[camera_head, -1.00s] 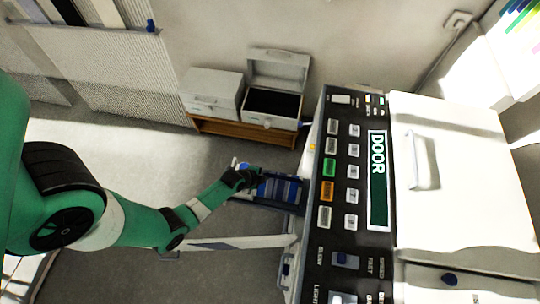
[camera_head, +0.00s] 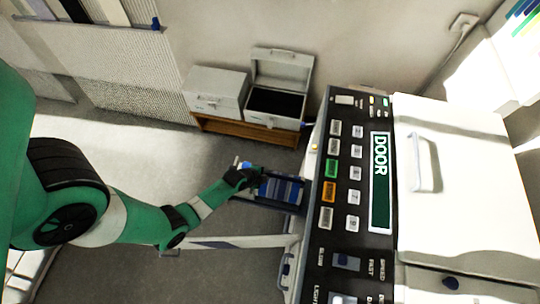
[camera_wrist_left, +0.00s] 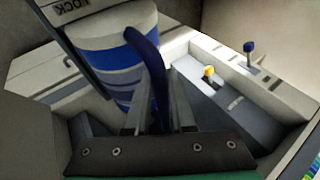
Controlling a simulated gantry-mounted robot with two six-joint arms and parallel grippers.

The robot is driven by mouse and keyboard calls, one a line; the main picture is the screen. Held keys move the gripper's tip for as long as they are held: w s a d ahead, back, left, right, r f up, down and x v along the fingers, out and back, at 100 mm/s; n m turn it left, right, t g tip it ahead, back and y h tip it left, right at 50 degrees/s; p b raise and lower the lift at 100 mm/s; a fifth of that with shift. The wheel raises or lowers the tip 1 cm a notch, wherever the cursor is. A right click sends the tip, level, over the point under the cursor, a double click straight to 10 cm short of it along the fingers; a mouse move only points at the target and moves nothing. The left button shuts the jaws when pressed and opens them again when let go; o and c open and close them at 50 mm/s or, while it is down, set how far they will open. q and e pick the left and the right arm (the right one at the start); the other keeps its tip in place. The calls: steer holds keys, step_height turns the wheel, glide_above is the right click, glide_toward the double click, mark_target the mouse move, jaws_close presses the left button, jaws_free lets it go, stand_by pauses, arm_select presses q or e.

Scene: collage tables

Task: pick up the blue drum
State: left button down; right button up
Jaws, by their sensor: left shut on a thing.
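The blue drum (camera_head: 281,190), striped in blues with pale bands, lies beside the left side of the big machine in the head view. In the left wrist view the drum (camera_wrist_left: 118,62) fills the upper left, with a dark blue curved handle (camera_wrist_left: 150,62) along its near side. My left gripper (camera_head: 256,178) is at the drum's left end. In the left wrist view the left gripper (camera_wrist_left: 157,100) is shut on the handle, between its two grey fingers. Part of the drum is hidden behind a dark bar marked LOCK. My right gripper is in neither view.
The machine (camera_head: 455,170) with a DOOR panel of buttons (camera_head: 345,190) stands close on the right. Two grey boxes (camera_head: 217,92), one open, stand on a wooden shelf (camera_head: 240,131) against the wall. A yellow-tipped lever (camera_wrist_left: 209,73) and a blue-knobbed lever (camera_wrist_left: 249,48) stand right of the gripper.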

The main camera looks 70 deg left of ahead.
arm_select(q)
step_height(320, 180, up, 10)
steer(key=p, duration=0.4)
steer(key=shift+w+f, duration=0.1)
steer(key=shift+f, duration=0.1)
steer(key=shift+r, duration=0.3)
stand_by(0.5)
